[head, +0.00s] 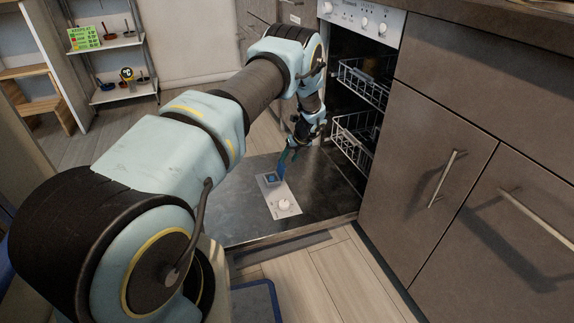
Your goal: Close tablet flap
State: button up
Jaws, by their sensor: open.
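The dishwasher door (318,205) is swung down flat, its dark inner side facing up. On it is a light dispenser panel (286,207) with a round white knob and a small blue tablet compartment (271,179). A blue piece, perhaps the tablet flap (281,170), stands raised at the compartment's far edge, partly mixed with my fingers in view. My gripper (287,158) is open, pointing down just above and behind the compartment. I cannot tell whether a finger touches the flap.
The dishwasher opening with wire racks (352,135) stands right of my gripper. Brown cabinets (437,150) with handles fill the right side. A shelf (118,45) with items stands at the far left.

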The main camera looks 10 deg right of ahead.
aim_at(284, 165)
jog(key=shift+x, duration=1.55)
grip_shut()
